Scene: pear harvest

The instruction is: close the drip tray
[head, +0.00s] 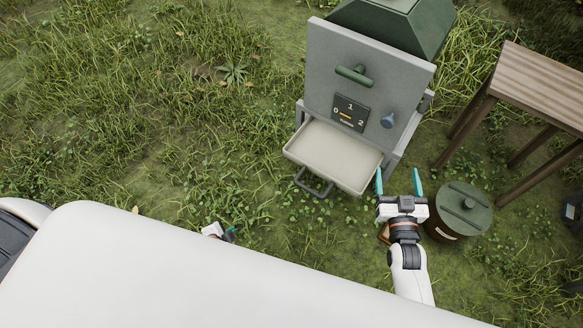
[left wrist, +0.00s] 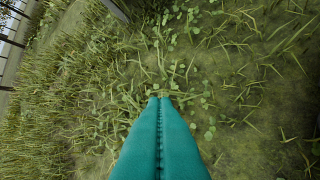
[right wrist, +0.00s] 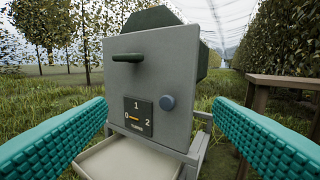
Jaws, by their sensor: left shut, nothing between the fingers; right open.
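The drip tray (head: 338,150) is a shallow cream tray pulled out from the bottom of a grey machine (head: 365,65). A dark handle (head: 313,185) is on its front. The tray also shows at the bottom of the right wrist view (right wrist: 135,158), where the machine (right wrist: 150,75) stands ahead. My right gripper (head: 399,182) is open and empty, just beyond the tray's right front corner, not touching it as far as I can see. My left gripper (head: 230,234) is low at the left, mostly hidden behind my white body. Its teal fingers are shut together in the left wrist view (left wrist: 160,100), over grass.
A lidded green pot (head: 465,208) stands just right of my right gripper. A wooden table (head: 540,85) stands at the right. The machine's front has a green handle (head: 354,75), a dial panel (head: 350,113) and a blue knob (head: 387,120). Grass left of the tray is clear.

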